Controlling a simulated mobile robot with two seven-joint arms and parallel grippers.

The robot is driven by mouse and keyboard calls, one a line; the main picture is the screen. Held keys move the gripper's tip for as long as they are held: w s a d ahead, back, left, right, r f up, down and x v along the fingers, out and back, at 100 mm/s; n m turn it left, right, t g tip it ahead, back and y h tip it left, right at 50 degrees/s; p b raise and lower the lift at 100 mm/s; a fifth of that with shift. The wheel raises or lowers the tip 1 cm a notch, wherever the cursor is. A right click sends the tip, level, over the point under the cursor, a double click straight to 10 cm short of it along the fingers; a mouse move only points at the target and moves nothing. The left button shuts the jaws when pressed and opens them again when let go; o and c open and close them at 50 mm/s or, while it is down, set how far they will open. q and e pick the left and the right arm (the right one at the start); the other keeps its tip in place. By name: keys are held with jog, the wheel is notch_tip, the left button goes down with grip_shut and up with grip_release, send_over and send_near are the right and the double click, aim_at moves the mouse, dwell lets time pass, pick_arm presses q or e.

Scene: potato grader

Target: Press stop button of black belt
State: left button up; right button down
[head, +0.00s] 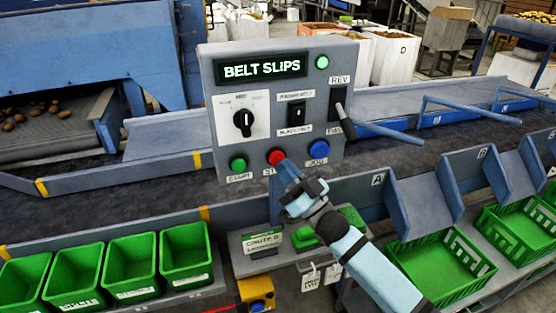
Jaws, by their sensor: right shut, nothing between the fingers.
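The grey control panel (262,165) stands upright at the middle, with a display (261,69) that reads "BELT SLIPS". Its red stop button (276,156) sits in the bottom row, between a green start button (238,164) and a blue jog button (318,149). My right gripper (284,168) is shut and empty, its tip right at the lower edge of the red button. I cannot tell whether it touches or presses it. The gripper partly covers the stop label. The black belt (400,153) runs behind the panel. My left gripper is not in view.
Green bins (130,266) stand at front left, green crates (437,268) at right. A yellow box (257,291) hangs below.

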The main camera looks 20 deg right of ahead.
jog(key=shift+w, duration=0.15)
dwell(0.4)
jog(key=shift+w, duration=0.25)
jog(key=shift+w, duration=0.5)
dwell(0.7)
jog(key=shift+s, duration=0.9)
jog(key=s+p, duration=0.2)
jog(key=s, duration=0.3)
jog(key=shift+d, duration=0.1)
dwell(0.4)
